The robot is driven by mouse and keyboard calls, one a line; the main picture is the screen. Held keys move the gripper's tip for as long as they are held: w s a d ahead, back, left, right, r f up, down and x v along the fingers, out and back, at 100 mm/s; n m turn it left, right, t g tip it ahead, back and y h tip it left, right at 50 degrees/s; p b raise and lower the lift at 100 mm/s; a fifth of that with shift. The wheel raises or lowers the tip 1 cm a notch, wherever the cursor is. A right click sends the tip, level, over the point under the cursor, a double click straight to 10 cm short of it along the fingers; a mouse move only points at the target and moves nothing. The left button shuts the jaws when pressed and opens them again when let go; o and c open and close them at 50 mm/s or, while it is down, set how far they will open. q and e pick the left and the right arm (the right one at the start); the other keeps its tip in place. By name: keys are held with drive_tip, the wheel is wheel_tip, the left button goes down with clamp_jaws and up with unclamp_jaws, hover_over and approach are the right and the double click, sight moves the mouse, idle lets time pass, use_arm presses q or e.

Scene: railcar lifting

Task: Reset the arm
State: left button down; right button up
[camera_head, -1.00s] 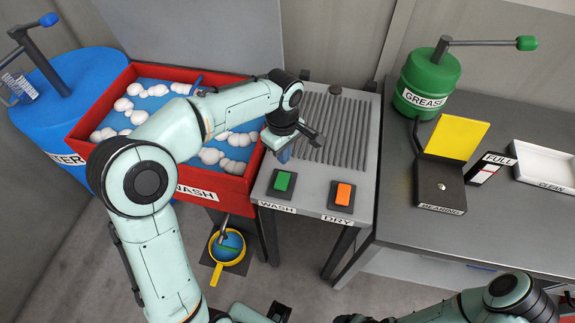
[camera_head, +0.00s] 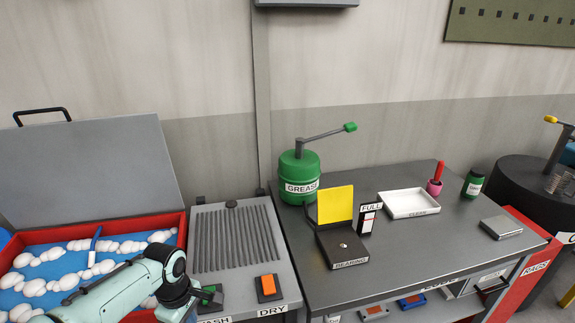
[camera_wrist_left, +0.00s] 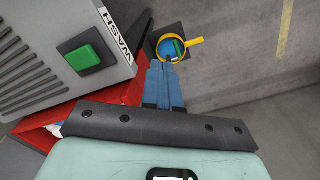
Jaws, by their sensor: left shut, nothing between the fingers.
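My left arm (camera_head: 115,290) comes in at the lower left of the head view, over the front of the red wash tub. Its dark wrist end hangs beside the green WASH button. In the left wrist view my left gripper (camera_wrist_left: 168,64) has its two blue fingers together, with nothing between them. The fingers point past the tub's side toward the floor. My right arm and gripper are in neither current view.
The red wash tub (camera_head: 181,226) holds blue water and white foam. Beside it is the ribbed drying rack (camera_head: 235,238) with green WASH (camera_head: 211,294) and orange DRY (camera_head: 268,285) buttons. A grey bench (camera_head: 400,245) carries a green grease pump (camera_head: 299,172).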

use_arm(q)
drive_tip(key=s+d+f+m+h, duration=0.1)
drive_tip(key=d+f+m, duration=0.15)
drive_tip(key=f, duration=0.65)
drive_tip(key=s+d+f+m+h, duration=0.1)
drive_tip(key=d+f+m, duration=0.15)
drive_tip(key=f, duration=0.55)
drive_tip(key=s+d+f+m, duration=0.2)
drive_tip(key=s+f, duration=0.8)
drive_tip(key=s, duration=0.1)
drive_tip(key=s+d+f+m+g+h, duration=0.1)
drive_tip(key=s+d+f+m, duration=0.1)
drive_tip(key=s+f, duration=0.8)
drive_tip(key=shift+s+d+f+m, duration=0.35)
drive_tip(key=shift+s+m, duration=0.25)
drive_tip(key=shift+s, duration=0.2)
